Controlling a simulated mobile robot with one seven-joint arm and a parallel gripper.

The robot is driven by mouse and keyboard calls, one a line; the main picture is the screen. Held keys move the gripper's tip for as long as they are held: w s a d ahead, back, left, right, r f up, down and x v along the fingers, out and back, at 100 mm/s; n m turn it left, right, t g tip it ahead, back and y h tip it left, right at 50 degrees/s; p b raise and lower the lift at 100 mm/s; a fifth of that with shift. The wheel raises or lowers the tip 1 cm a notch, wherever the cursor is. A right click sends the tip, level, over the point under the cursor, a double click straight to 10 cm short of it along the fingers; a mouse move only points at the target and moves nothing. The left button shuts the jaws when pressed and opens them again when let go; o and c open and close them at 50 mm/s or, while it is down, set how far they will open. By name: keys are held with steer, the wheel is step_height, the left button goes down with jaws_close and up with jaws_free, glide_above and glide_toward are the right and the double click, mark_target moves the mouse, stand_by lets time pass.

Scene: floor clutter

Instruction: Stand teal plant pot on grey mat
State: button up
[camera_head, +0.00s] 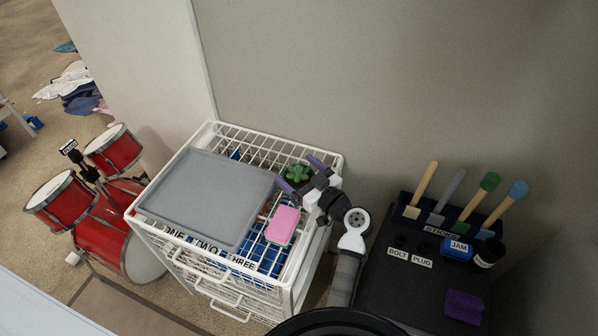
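A small green plant (297,173) sits in a pot at the back right of the white wire rack's top. Its pot shows only as a dark rim, so I cannot make out a teal colour. The grey mat (205,195) is a flat grey rectangle with a raised edge, lying on the left part of the rack top, bare. My gripper (302,176) reaches in from the lower right. Its purple fingers are spread apart, one on the left and one on the right of the plant. Whether they touch the pot is hidden.
The white wire rack (133,215) has labelled drawers. A pink block (283,225) lies on it, right of the mat. A dark stand (385,290) with sticks, jars and a purple block stands right. A red drum kit (100,238) stands left; a wall rises behind.

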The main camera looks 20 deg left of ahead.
steer(key=shift+o, duration=0.9)
steer(key=shift+r, duration=0.1)
